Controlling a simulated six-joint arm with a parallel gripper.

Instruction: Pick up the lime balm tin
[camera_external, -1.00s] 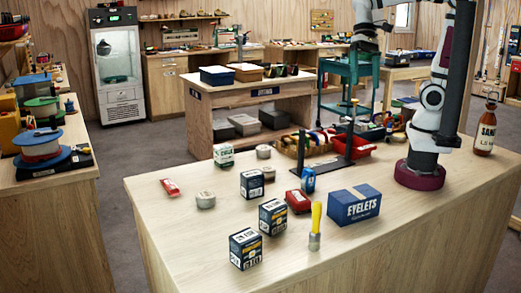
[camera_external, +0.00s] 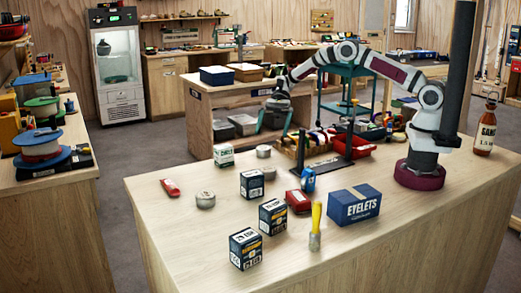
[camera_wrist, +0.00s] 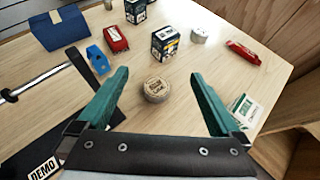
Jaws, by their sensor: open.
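The other tin (camera_external: 205,199) is nearer the front; in the wrist view this second tin (camera_wrist: 199,36) is farther off, near the top. I cannot read which one is lime. My gripper (camera_external: 273,120) is open and empty, above the far tin. Its green fingers also show in the wrist view (camera_wrist: 159,74).
A green-and-white box (camera_external: 223,155) stands left of the far tin. A dark post on a base plate (camera_external: 338,164) stands to its right. Blue boxes (camera_external: 272,216), a red tin (camera_external: 299,201), a blue eyelets box (camera_external: 354,204) and a yellow-handled brush (camera_external: 315,228) are nearer the front.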

